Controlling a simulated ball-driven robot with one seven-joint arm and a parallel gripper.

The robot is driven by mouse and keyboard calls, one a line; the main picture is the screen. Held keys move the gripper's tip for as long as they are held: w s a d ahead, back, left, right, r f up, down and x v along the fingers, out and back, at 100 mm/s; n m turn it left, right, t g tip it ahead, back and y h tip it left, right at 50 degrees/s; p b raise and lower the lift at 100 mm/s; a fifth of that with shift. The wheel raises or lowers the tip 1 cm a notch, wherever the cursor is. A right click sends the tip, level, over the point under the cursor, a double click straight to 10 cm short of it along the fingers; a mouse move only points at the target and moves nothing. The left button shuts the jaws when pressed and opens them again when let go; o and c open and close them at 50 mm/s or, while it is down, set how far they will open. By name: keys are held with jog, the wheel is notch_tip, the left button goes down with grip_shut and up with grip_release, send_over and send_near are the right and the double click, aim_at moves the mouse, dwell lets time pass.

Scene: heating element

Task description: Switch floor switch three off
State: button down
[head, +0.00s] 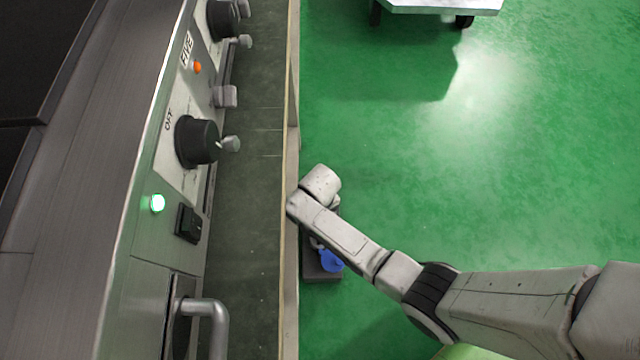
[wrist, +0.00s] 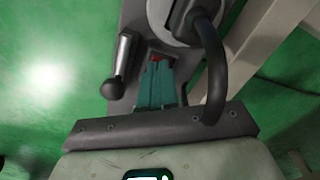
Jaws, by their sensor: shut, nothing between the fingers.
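The grey switch box (head: 322,272) stands on the green floor beside the stove base in the head view, partly hidden by my arm. In the wrist view the grey box (wrist: 133,22) carries a lever (wrist: 122,62) with a dark ball end and a round grey part. No number shows on it. My gripper (wrist: 157,68) has teal fingers, shut and empty, reaching over the box between the lever and the cable. A small red patch shows at the fingertips; I cannot tell whether they touch it.
A stove front (head: 130,190) with knobs, a lit green lamp and a metal handle (head: 205,315) runs along the left. A black cable (wrist: 213,70) curves close to the right of my fingers. A wheeled trolley (head: 440,6) stands at the top.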

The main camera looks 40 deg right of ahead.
notch_tip(320, 180, up, 7)
jog(key=p, duration=0.7)
jog(key=shift+f, duration=0.1)
dwell(0.4)
dwell(0.4)
jog(key=s+d+r+t, duration=0.1)
jog(key=s+d+r, duration=0.3)
jog(key=s+r, duration=0.55)
jog(key=s+d+r, duration=0.4)
jog(key=s+r, duration=0.3)
jog(key=r, duration=0.5)
notch_tip(320, 180, up, 28)
jog(key=p, duration=2.8)
jog(key=shift+r+n, duration=0.25)
jog(key=shift+n, duration=0.15)
jog(key=shift+a, duration=0.1)
